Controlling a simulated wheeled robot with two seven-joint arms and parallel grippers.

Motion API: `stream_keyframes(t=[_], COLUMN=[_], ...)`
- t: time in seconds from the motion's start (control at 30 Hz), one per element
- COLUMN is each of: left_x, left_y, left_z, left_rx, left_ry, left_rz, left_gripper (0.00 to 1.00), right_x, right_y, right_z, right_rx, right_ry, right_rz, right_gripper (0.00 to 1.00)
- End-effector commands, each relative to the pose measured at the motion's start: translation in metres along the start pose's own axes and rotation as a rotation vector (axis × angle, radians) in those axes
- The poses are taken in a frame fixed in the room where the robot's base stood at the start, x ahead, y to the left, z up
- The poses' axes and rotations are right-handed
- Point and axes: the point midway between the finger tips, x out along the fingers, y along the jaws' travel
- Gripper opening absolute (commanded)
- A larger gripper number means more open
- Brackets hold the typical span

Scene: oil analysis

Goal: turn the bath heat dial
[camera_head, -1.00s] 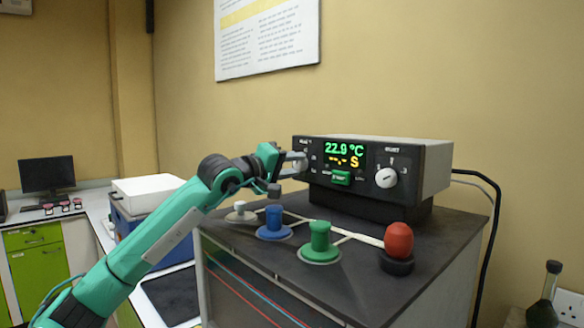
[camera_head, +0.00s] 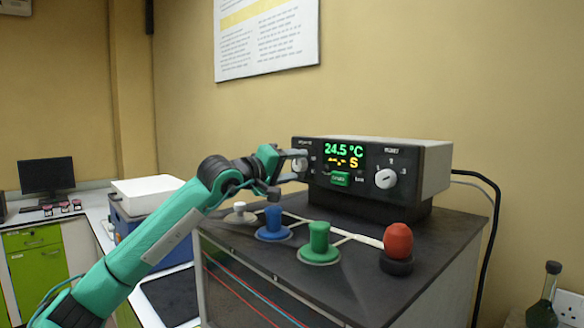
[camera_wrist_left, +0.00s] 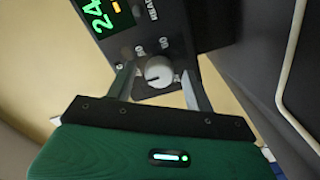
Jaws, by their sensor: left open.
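The bath heat dial (camera_wrist_left: 158,71) is a round pale knob with a raised grip, at the left end of the black control box (camera_head: 318,180). In the head view it is partly hidden by my left gripper (camera_head: 289,165). In the left wrist view my left gripper (camera_wrist_left: 160,85) is open, with one finger on each side of the dial. I cannot tell whether either finger touches it. The display (camera_head: 344,155) reads 24.5 °C in green, with yellow marks and an S below. My right gripper is not in view.
A second white dial (camera_head: 386,178) is at the box's right end, with a green button (camera_head: 340,179) between. On the dark top stand white (camera_head: 239,213), blue (camera_head: 273,222), green (camera_head: 319,240) and red (camera_head: 398,240) knobs. A bottle (camera_head: 545,300) stands lower right.

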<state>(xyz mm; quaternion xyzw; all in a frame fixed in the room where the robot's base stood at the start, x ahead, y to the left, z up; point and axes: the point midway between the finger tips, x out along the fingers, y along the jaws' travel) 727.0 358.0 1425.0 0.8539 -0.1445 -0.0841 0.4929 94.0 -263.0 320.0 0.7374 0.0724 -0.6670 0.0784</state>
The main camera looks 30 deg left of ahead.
Motion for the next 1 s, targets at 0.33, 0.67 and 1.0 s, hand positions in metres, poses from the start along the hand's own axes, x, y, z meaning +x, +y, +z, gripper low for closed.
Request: stream_keyframes(t=[0.33,0.67,1.0], left_x=[-0.042,-0.11,-0.138], left_y=[-0.004,-0.004,-0.001], left_z=[0.001,0.002,0.0], left_rx=[0.003,0.002,0.0], left_ry=[0.004,0.001,0.0], left_rz=[-0.001,-0.002,-0.001], left_gripper=[0.53,0.53,0.53], right_x=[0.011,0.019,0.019], right_y=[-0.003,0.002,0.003], right_z=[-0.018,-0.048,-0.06], right_rx=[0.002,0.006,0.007], right_ry=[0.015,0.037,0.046], right_rz=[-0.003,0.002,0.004], right_gripper=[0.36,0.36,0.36])
